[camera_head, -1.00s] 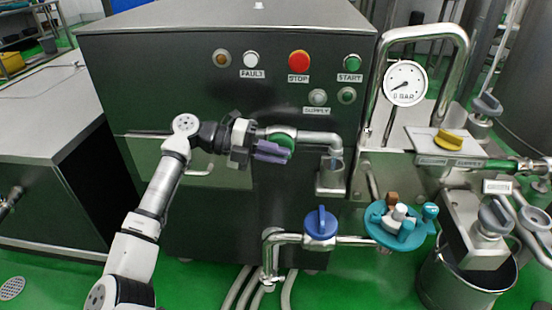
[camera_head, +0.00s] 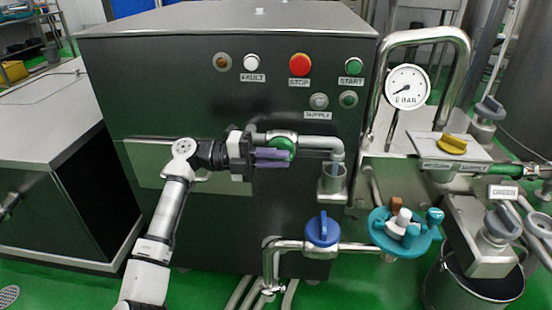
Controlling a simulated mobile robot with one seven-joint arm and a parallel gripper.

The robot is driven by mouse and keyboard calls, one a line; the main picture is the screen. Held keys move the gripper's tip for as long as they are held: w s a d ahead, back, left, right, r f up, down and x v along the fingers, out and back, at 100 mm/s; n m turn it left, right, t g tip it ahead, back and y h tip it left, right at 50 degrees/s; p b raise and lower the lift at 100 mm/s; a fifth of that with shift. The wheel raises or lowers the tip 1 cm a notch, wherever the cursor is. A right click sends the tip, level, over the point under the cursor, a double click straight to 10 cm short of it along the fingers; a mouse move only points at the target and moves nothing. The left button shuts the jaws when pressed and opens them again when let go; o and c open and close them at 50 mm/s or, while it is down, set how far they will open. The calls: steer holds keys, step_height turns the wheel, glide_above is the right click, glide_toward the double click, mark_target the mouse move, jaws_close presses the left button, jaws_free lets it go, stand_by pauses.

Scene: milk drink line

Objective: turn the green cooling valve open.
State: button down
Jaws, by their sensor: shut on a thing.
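The green cooling valve (camera_head: 284,143) sits on a short steel pipe on the front of the dark machine cabinet. My gripper (camera_head: 274,158) comes from the left, and its purple fingers reach the valve's green handle from the front and below. The fingers are shut on the handle and hide part of it. How far the handle is turned cannot be told. The pipe (camera_head: 318,141) runs right from the valve and bends down over a small steel cup (camera_head: 332,182).
A blue valve (camera_head: 322,230) sits on a lower pipe. A teal round tray (camera_head: 386,238) holds several small parts. A yellow handle (camera_head: 452,143), a gauge (camera_head: 407,87) and a steel bucket (camera_head: 440,288) are at the right. The red stop button (camera_head: 299,65) is above.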

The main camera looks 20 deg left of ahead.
steer(key=c, duration=1.5)
jaws_free()
steer(key=shift+o, duration=0.2)
steer(key=shift+a, duration=0.1)
steer(key=v, duration=1.3)
steer(key=shift+a, duration=0.3)
steer(key=shift+s, duration=0.1)
